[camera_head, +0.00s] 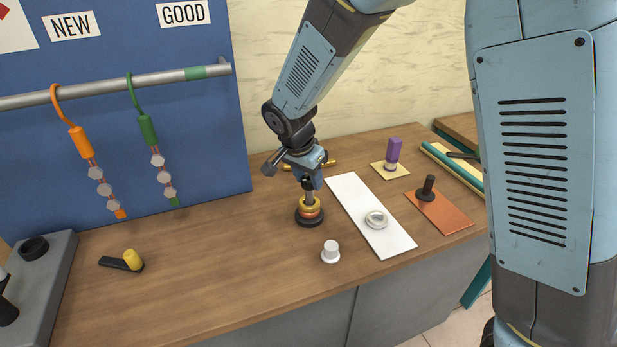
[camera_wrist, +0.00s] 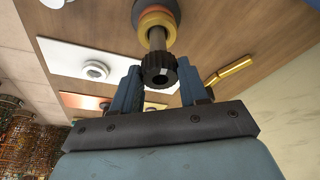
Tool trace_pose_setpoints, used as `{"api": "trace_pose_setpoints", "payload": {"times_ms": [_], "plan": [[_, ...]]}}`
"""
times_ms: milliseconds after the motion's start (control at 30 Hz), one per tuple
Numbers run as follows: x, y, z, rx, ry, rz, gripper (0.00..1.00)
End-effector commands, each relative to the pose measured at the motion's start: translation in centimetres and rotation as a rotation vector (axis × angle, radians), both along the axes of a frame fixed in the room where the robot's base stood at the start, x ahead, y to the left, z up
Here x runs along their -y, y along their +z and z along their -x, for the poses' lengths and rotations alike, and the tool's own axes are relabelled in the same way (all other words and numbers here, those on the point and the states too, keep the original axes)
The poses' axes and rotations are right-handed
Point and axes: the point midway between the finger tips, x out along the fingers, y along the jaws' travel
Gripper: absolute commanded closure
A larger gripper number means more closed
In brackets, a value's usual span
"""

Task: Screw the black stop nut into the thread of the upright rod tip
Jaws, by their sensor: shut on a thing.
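The black stop nut (camera_wrist: 158,70) is a ribbed ring with a hole facing the wrist camera. It sits between the two blue fingers of my gripper (camera_wrist: 160,84), which is shut on it. The upright grey rod (camera_wrist: 157,38) is directly beyond the nut and in line with it. The nut is at the rod's tip, but I cannot tell how far the thread is engaged. Brass and orange-red rings surround the rod above a round black base (camera_head: 309,219). In the head view my gripper (camera_head: 308,181) points down over the rod.
A white knob (camera_head: 330,253) stands close in front of the rod. To the right are a white strip (camera_head: 352,196) with a pale ring (camera_head: 376,219), and an orange mat (camera_head: 453,216) with a black peg (camera_head: 427,187). Brass pieces (camera_wrist: 229,72) lie behind. The table's left middle is mostly clear.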

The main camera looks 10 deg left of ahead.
Motion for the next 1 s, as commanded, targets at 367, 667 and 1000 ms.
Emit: {"api": "trace_pose_setpoints", "payload": {"times_ms": [367, 667, 1000], "plan": [[-0.04, 0.01, -0.04, 0.000, -0.050, 0.000, 0.87], [-0.09, -0.01, -0.08, 0.001, -0.180, -0.001, 0.87], [-0.08, 0.00, -0.06, 0.000, -0.178, 0.000, 0.43]]}}
